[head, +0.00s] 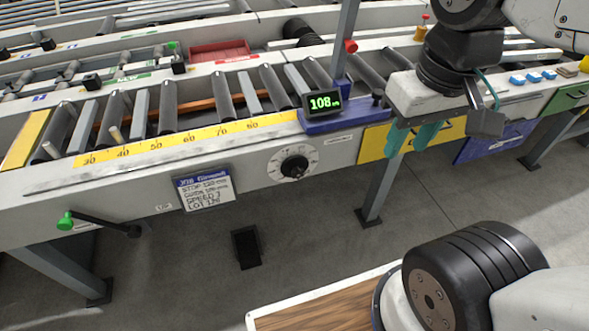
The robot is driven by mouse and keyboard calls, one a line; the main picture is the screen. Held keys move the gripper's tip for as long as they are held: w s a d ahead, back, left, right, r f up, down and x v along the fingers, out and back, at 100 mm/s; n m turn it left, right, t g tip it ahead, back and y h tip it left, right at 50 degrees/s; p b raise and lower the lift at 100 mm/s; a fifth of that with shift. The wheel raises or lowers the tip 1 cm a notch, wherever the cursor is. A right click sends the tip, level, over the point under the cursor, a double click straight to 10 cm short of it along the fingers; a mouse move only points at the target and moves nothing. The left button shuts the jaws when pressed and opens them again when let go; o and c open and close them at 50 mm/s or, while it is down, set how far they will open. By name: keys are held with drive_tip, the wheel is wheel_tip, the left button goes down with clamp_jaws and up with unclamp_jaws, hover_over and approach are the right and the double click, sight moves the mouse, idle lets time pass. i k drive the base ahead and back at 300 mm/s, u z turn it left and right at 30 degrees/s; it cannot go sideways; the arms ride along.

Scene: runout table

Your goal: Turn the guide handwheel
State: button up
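No part is clearly marked as the guide handwheel. A round black knob (294,168) on a white scale dial sits on the front rail of the roller table. A green-tipped black lever (100,221) sticks out at the front left. My gripper (411,139) hangs at the right in front of the table, to the right of the dial and clear of it. Its two teal fingers point down, with a gap between them and nothing held. A lit display (323,103) on a blue block reads 108. A job card (205,188) hangs left of the dial; its guide value is hard to read.
The roller bed with a yellow scale (180,138) lies behind the front rail. A post with a red knob (351,46) rises near the display. Yellow and blue drawer fronts (495,141) are behind and right of my gripper. A red tray (219,51) is farther back. Floor in front is mostly clear.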

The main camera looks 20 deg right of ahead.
sight(293, 167)
drive_tip(key=u, duration=0.85)
drive_tip(key=k, duration=1.1)
drive_tip(key=u, duration=1.6)
drive_tip(key=i, duration=0.95)
drive_tip(key=z, duration=0.8)
drive_tip(key=i, duration=0.5)
drive_tip(key=z, duration=0.85)
drive_tip(key=i, duration=0.3)
drive_tip(key=z, duration=0.35)
